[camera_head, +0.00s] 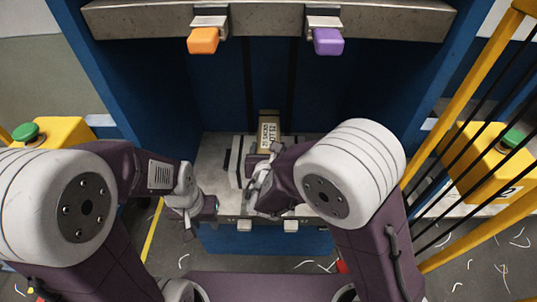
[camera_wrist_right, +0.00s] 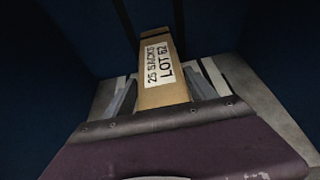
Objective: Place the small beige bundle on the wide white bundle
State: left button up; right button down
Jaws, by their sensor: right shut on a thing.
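The small beige bundle (camera_head: 268,133) carries a white label reading "25 SACKS LOT 62". In the right wrist view the beige bundle (camera_wrist_right: 163,85) stands between the two grey fingers of my right gripper (camera_wrist_right: 164,92), which is shut on it. The wide white bundle (camera_head: 236,165), with dark bands, lies on the grey shelf below and left of it; my right gripper hides part of it. Whether the beige bundle touches the white one, I cannot tell. My left gripper (camera_head: 206,208) is near the shelf's front left corner, apart from both bundles; its jaws are unclear.
The grey shelf (camera_head: 212,150) sits in a recess between blue walls. Above hang an orange block (camera_head: 203,41) and a purple block (camera_head: 328,41) under a metal beam. Yellow boxes with green buttons stand at both sides; a yellow rail fence (camera_head: 460,95) is on the right.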

notch_tip(320, 180, down, 2)
jog(key=shift+w, duration=0.1)
pick_arm(q)
jog(key=shift+f, duration=0.4)
pick_arm(e)
jog(key=shift+r, duration=0.1)
jog(key=shift+c, duration=1.4)
grip_release()
pick_arm(q)
jog(key=shift+f, duration=0.1)
